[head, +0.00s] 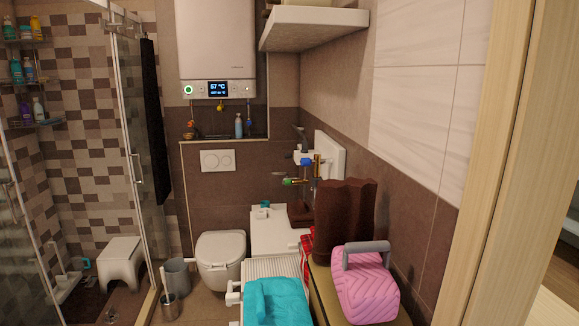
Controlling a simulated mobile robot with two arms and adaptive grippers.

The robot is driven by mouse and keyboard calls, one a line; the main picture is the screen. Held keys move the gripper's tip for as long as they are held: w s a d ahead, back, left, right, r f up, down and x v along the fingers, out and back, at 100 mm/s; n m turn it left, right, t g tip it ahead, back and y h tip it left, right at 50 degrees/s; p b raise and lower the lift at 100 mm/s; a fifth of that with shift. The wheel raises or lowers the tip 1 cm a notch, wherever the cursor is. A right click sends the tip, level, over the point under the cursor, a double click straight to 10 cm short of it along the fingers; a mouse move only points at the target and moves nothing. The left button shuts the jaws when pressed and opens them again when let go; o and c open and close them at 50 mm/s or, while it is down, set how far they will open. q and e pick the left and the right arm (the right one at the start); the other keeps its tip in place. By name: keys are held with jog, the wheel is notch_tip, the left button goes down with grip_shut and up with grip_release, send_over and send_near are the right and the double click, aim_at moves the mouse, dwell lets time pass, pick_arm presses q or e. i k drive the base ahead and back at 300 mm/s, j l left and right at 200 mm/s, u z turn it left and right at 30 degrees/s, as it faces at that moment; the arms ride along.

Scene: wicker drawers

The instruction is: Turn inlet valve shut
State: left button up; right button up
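A small pipe fixture with brass-coloured parts (318,168) stands at the right wall, above a white cabinet top. It carries a blue knob (306,162) and a green knob (288,182). Under the white boiler (216,45) hang small coloured fittings, an orange one (191,124) at left and a blue one (249,123) at right. No label tells me which of these is the inlet valve, and they are too small to tell open from shut. Neither of my grippers is in view.
A toilet (220,250) stands at the back centre beside a grey bin (177,275). A glass shower door (128,130) stands at left.

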aim_at(306, 162)
jog(key=j, duration=0.25)
jog(key=k+j+z, duration=0.15)
jog(key=j, duration=0.15)
jog(key=i+j, duration=0.45)
jog(key=j, duration=0.25)
jog(key=i+j, duration=0.25)
jog(key=j+z, duration=0.05)
jog(key=j, duration=0.05)
